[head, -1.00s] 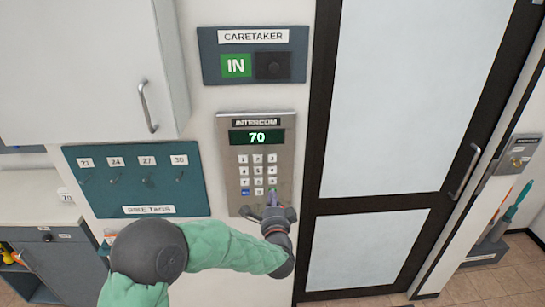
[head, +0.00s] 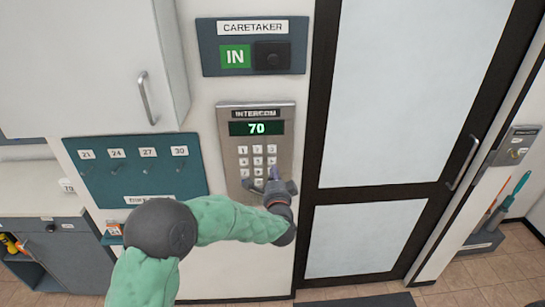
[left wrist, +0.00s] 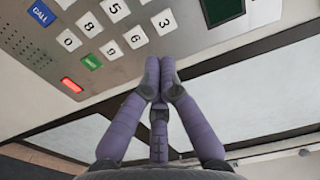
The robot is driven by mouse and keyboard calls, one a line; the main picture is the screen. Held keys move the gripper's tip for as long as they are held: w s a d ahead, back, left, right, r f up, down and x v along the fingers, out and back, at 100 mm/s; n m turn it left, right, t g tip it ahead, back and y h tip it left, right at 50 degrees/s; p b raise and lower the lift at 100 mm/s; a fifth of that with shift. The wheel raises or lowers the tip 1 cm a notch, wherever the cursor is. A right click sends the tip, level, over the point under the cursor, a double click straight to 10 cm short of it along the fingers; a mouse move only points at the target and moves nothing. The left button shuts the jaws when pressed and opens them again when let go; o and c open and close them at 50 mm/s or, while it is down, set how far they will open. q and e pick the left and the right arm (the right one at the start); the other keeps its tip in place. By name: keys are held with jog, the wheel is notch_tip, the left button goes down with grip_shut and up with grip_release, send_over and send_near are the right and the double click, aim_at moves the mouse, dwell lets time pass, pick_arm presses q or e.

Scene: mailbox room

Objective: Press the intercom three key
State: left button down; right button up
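The intercom (head: 233,165) is a metal panel on the wall with a green display (head: 257,128) reading 70 and rows of white keys. The three key (head: 272,149) is at the right end of the top row and also shows in the left wrist view (left wrist: 164,21). My left gripper (head: 275,173) is in front of the lower right of the keypad, below the three key, and hides some lower keys. In the left wrist view its purple fingertips (left wrist: 161,66) are together and empty, past the keys' edge; contact cannot be told. My right gripper is out of view.
A caretaker sign panel (head: 252,47) with a black knob is above the intercom. A bike tag board (head: 135,185) with hooks is on the left, below a white cabinet (head: 85,60). A dark-framed door (head: 400,110) stands close on the right.

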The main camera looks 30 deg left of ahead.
aim_at(272, 151)
pick_arm(q)
jog(key=x, duration=0.9)
jog(key=shift+w+a, duration=0.15)
jog(key=shift+w, duration=0.1)
